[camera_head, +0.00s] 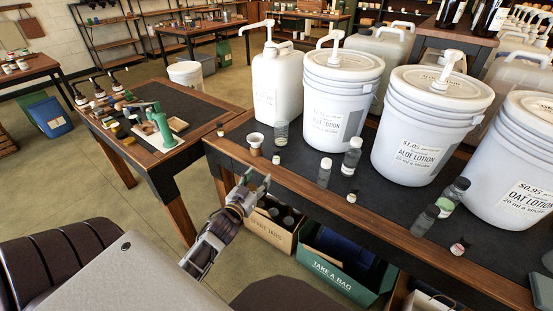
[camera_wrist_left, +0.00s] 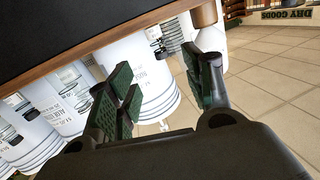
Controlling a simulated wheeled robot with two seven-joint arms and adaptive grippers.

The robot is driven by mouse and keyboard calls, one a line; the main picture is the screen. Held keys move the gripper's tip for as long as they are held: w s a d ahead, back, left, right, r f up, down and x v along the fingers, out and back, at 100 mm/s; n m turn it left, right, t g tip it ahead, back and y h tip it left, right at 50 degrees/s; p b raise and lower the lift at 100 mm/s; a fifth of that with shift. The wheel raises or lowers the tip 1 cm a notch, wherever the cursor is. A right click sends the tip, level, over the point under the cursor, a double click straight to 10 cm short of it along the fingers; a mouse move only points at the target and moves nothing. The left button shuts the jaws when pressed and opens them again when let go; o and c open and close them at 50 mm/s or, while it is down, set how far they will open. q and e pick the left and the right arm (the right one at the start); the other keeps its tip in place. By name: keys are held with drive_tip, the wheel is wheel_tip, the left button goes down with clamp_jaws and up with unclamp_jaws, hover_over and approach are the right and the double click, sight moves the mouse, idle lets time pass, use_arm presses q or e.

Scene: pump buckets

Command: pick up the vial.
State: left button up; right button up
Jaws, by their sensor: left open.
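Several small glass containers stand on the dark-topped bench, and I cannot tell which one is the vial. A tiny white-capped vial (camera_head: 276,160) is near the bench's left end. Two more tiny ones are near the front edge, one in the middle (camera_head: 350,197) and one farther right (camera_head: 458,246). My left gripper (camera_head: 256,184) is at the bench's front edge, left of the middle, and apart from these vials. In the left wrist view its fingers (camera_wrist_left: 162,92) are spread with nothing between them. My right gripper is out of view.
White lotion buckets (camera_head: 342,100) line the bench's back, with larger clear bottles (camera_head: 352,158) before them. A small cup (camera_head: 255,140) stands at the left end. A cardboard box (camera_head: 270,232) and a green crate (camera_head: 340,282) are below the bench.

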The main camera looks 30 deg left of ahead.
use_arm(q)
drive_tip(key=shift+d+r+n+h, duration=0.3)
drive_tip(key=shift+d+r, duration=0.05)
drive_tip(key=shift+r, duration=0.15)
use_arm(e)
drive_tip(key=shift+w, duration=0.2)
use_arm(q)
drive_tip(key=shift+w, duration=0.2)
approach(277, 154)
drive_tip(key=shift+w, duration=0.95)
drive_tip(key=shift+w+a+f+b, duration=0.15)
drive_tip(key=shift+w+b, duration=0.05)
drive_tip(key=shift+w, duration=0.25)
drive_tip(key=shift+w+a+f+b, duration=0.1)
drive_tip(key=shift+w+a+b, duration=0.05)
drive_tip(key=shift+w, duration=0.45)
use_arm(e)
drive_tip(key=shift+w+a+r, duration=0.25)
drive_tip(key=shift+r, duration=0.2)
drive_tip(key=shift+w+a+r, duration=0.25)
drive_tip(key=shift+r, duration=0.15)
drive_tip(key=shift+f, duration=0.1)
